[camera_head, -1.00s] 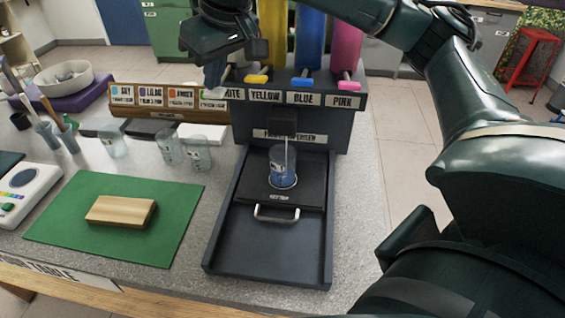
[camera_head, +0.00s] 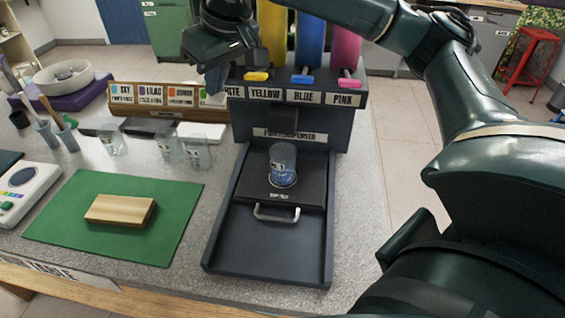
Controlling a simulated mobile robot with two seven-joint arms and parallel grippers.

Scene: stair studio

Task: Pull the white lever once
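The paint dispenser (camera_head: 250,126) stands on the grey table, with levers under its paint tubes. My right gripper (camera_head: 216,80), on the arm from the right, is at the left end of the lever row, in front of the white position. It hides the white lever and part of its tube, and I cannot tell whether its fingers touch the lever or are closed. The yellow lever (camera_head: 256,76), blue lever (camera_head: 302,79) and pink lever (camera_head: 348,82) show to its right. A clear cup (camera_head: 283,163) with bluish contents stands under the spout. My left gripper is not in view.
A dark tray (camera_head: 262,247) with a metal handle (camera_head: 276,212) lies in front. A green mat (camera_head: 62,215) with a wooden block (camera_head: 119,210) is to the left. Several clear cups (camera_head: 198,153) stand behind the mat, near a labelled rack (camera_head: 150,104).

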